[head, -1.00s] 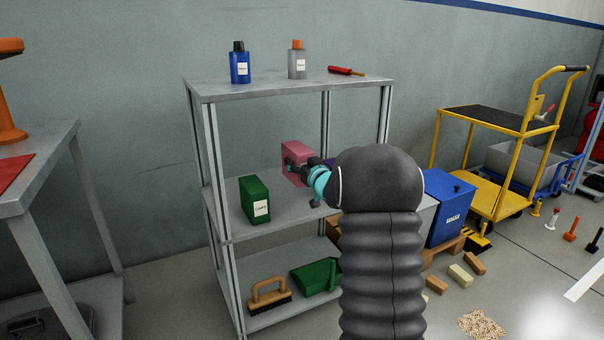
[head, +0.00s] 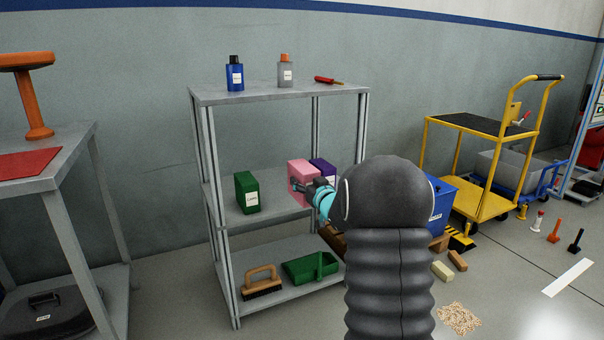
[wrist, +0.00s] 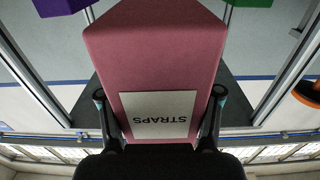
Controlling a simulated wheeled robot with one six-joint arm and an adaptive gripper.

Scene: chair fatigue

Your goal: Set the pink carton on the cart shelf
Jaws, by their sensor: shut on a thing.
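The pink carton (head: 302,176) is at the middle shelf of the grey rack (head: 270,211), between a green carton (head: 247,192) and a purple carton (head: 323,172). My gripper (head: 307,188) is shut on it from the front. In the wrist view the pink carton (wrist: 155,60) fills the middle, its "STRAPS" label upside down, with a finger on each side. I cannot tell whether its base touches the shelf. The yellow cart (head: 480,160) stands at the right, with a dark upper shelf (head: 482,121) that looks bare and a yellow lower deck.
A blue box (head: 440,205) stands between the rack and the cart, partly behind my arm. Wood blocks (head: 457,261) and spilled pellets (head: 458,318) lie on the floor. Small posts (head: 554,232) stand right of the cart. A grey table (head: 60,170) is at the left.

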